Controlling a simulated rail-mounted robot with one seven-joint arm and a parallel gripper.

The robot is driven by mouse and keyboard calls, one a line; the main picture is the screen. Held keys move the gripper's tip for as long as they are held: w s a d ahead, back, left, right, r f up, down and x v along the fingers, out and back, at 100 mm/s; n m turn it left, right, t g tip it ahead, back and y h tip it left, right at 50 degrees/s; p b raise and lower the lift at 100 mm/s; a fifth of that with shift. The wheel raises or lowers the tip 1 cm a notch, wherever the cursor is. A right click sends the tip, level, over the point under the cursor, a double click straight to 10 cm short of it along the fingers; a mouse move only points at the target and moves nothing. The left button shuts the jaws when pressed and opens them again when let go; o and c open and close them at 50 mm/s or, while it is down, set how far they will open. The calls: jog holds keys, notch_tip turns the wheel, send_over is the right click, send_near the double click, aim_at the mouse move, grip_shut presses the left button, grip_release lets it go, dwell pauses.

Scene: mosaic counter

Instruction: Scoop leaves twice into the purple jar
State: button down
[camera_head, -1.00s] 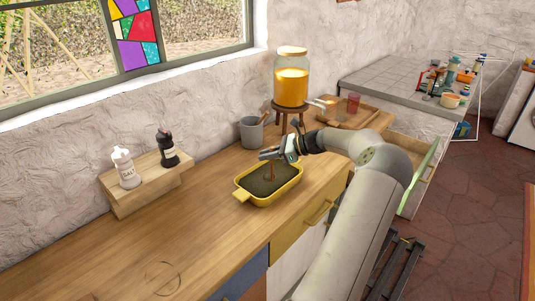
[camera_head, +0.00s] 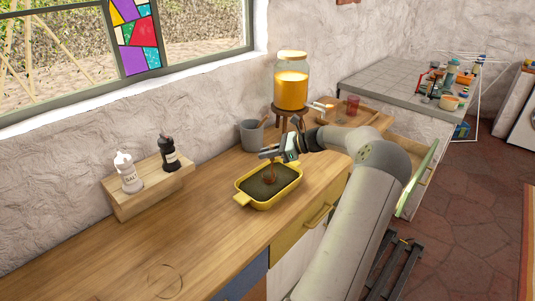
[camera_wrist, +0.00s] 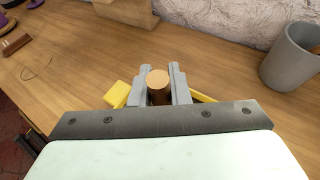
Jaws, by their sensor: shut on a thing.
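A yellow dish (camera_head: 245,193) with a dark, leafy-looking fill (camera_head: 284,176) stands on the wooden counter. My gripper (camera_head: 267,153) is above the dish, shut on the upright handle of a brown wooden scoop (camera_head: 271,173). The scoop's lower end is at the fill; how deep it sits is hard to tell. In the wrist view, my gripper (camera_wrist: 160,82) holds the round handle top (camera_wrist: 158,78) between both fingers, and yellow dish parts (camera_wrist: 117,94) show beside it. A purple thing (camera_wrist: 7,22), possibly the purple jar, is cut off at the wrist view's top left.
A grey cup (camera_head: 251,134) stands behind the dish, near the wall. A glass jar of orange liquid (camera_head: 291,85) sits on a small stand. Salt (camera_head: 130,174) and black (camera_head: 170,155) bottles stand on a wooden step (camera_head: 150,189).

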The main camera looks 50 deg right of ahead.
notch_tip(320, 180, up, 4)
jog(key=p, duration=0.3)
jog(key=shift+r, duration=0.25)
dwell(0.4)
jog(key=w+a+r+n+g+y+b, duration=0.1)
jog(key=w+a+r+n+g+y, duration=0.15)
jog(key=a, duration=1.15)
jog(key=w+a+r+n+g+y+b, duration=0.1)
jog(key=w+a+r+n+g+y, duration=0.2)
jog(key=a, duration=1.1)
jog(key=w+a+r+n+g+y+b, duration=0.1)
jog(key=w+a+n+g, duration=0.2)
jog(key=a, duration=1.1)
jog(key=a+n+g+b, duration=0.2)
jog(key=a+n+b, duration=0.1)
jog(key=a, duration=2.4)
jog(key=s+a+b, duration=0.1)
jog(key=s+a, duration=0.3)
jog(key=a, duration=0.4)
jog(key=s+a+g+b, duration=0.1)
jog(key=s+a, duration=0.3)
jog(key=a, duration=0.5)
jog(key=shift+s+a+f, duration=0.2)
jog(key=shift+s, duration=0.15)
jog(key=shift+n, duration=0.25)
